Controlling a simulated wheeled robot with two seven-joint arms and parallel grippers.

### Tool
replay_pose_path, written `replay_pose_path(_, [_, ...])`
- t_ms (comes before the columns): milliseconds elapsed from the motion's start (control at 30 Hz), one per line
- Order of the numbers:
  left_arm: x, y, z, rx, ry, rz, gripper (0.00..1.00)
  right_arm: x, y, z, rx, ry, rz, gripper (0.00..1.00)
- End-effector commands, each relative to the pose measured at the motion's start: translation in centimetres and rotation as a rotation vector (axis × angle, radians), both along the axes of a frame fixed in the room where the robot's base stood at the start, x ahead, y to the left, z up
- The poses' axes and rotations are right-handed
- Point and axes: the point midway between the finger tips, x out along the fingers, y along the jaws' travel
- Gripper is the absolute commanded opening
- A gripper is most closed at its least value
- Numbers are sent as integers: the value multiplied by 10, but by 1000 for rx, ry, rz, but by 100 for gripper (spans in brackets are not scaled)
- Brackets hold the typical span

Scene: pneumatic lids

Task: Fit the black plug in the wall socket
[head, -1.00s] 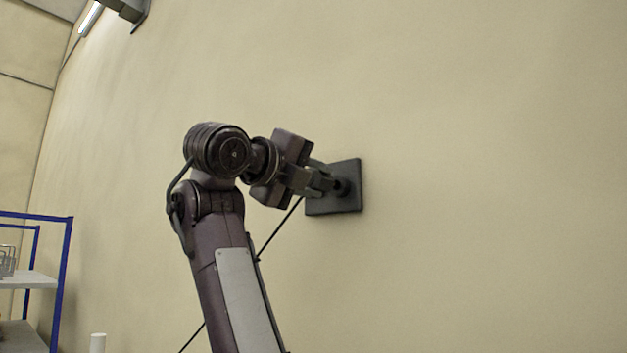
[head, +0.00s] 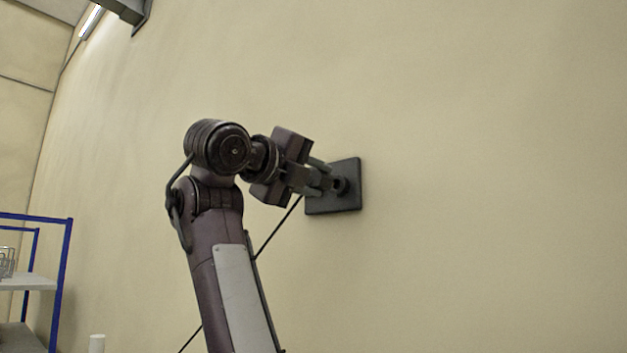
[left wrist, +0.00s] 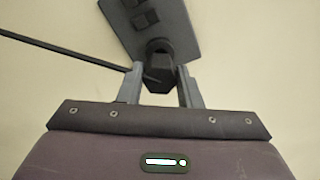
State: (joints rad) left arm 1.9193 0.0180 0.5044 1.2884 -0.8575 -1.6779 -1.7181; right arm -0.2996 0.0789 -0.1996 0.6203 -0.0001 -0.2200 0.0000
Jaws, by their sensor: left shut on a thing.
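The wall socket is a dark square plate (head: 345,200) on the beige wall; it also shows in the left wrist view (left wrist: 175,22), tilted in the picture. My left gripper (head: 326,180) is at the plate, shut on the black plug (head: 340,184). In the left wrist view the plug (left wrist: 158,72) sits between the two fingers of the gripper (left wrist: 161,88), and its far end meets the plate. I cannot tell how deep it sits. A black cable (head: 278,228) runs from near the gripper down to the left. My right gripper is not in view.
A blue-framed shelf (head: 62,262) with a wire basket (head: 7,262) stands at the far left. The wall (head: 490,180) right of the socket is bare.

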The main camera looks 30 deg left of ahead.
Motion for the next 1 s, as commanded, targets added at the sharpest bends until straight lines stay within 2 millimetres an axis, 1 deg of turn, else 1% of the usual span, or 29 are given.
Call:
replay_pose_path(367, [2, 0, 1, 0, 1, 0, 6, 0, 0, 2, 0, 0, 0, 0])
replay_pose_path(1000, [16, -1, 1, 1, 0, 1, 6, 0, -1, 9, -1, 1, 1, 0])
